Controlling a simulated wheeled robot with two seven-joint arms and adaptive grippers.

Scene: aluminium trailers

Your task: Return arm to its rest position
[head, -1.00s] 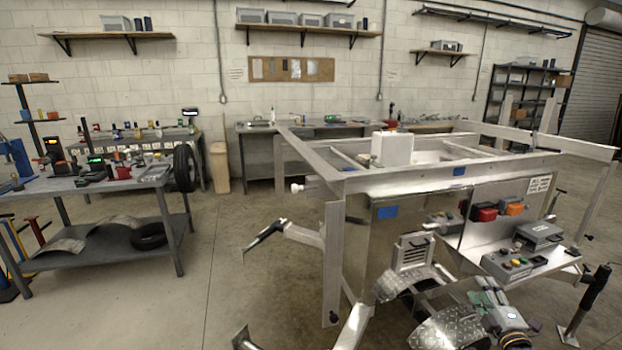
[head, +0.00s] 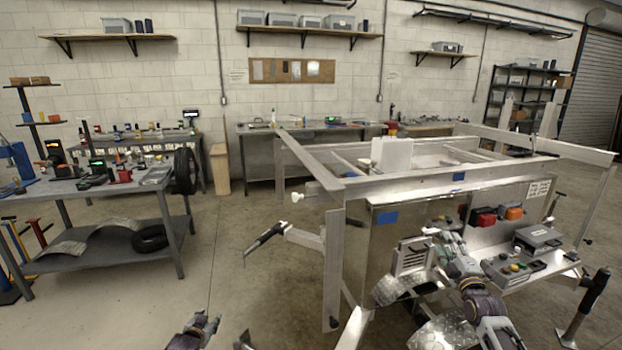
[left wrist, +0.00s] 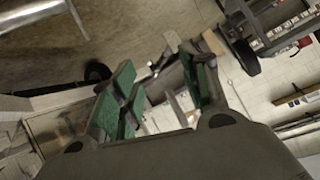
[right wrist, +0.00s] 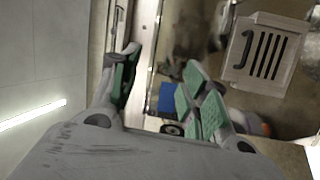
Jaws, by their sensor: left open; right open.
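My left gripper (head: 205,324) is low at the bottom edge of the head view, over bare floor and left of the trailer. In the left wrist view (left wrist: 160,90) its green-padded fingers are apart with nothing between them. My right gripper (head: 441,243) is in front of the trailer's shiny side panel, beside a grey vented box. In the right wrist view (right wrist: 155,88) its green-padded fingers are apart and empty, and the vented box (right wrist: 265,52) is at the upper right. My right forearm hides part of the work shelf.
The aluminium trailer frame (head: 400,186) fills the right half. A trailer coupling handle (head: 264,240) sticks out left. A grey workbench (head: 110,190) stands left.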

